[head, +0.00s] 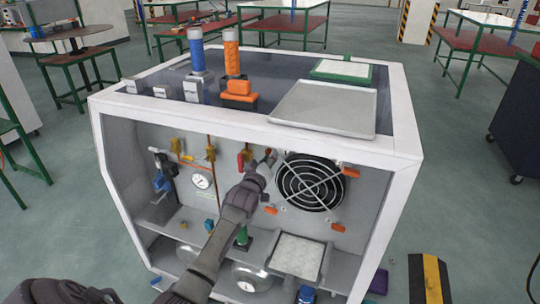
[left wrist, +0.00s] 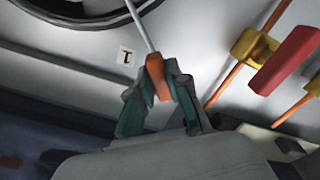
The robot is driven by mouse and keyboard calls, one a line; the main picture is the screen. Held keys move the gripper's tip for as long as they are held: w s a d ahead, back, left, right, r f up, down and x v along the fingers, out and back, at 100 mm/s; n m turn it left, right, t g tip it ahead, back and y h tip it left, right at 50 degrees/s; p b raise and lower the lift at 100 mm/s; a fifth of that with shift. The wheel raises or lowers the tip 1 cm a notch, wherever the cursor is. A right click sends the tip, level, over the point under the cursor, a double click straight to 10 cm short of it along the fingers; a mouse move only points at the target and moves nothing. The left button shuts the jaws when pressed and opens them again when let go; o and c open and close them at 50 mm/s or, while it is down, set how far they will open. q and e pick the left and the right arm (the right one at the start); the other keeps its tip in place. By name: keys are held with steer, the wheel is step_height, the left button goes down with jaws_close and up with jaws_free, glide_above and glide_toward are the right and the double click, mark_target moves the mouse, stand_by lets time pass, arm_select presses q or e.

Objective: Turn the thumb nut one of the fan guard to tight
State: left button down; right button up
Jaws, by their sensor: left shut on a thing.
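The round black fan guard (head: 308,182) is on the back panel inside the white generator housing. My left gripper (head: 268,158) reaches to the guard's upper left corner. In the left wrist view, its green-padded fingers (left wrist: 158,90) are shut on an orange thumb nut (left wrist: 157,75) at the end of a guard rod. A label reading 1 (left wrist: 126,55) is on the panel beside this nut. Other orange thumb nuts sit at the upper right (head: 350,172), lower right (head: 338,227) and lower left (head: 270,210) corners. My right gripper is not in view.
A red handle (left wrist: 290,58) and a yellow valve (left wrist: 252,48) on orange pipes are close beside the gripper. A gauge (head: 201,181) is further left. A grey tray (head: 325,108) lies on the housing top. A shelf with a white-topped box (head: 298,257) is below the fan.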

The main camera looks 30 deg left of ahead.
arm_select(q)
steer(key=shift+f+m+p, duration=0.1)
steer(key=shift+m+p, duration=0.5)
steer(key=shift+m, duration=3.1)
steer(key=c, duration=1.1)
jaws_free()
steer(key=v, duration=1.2)
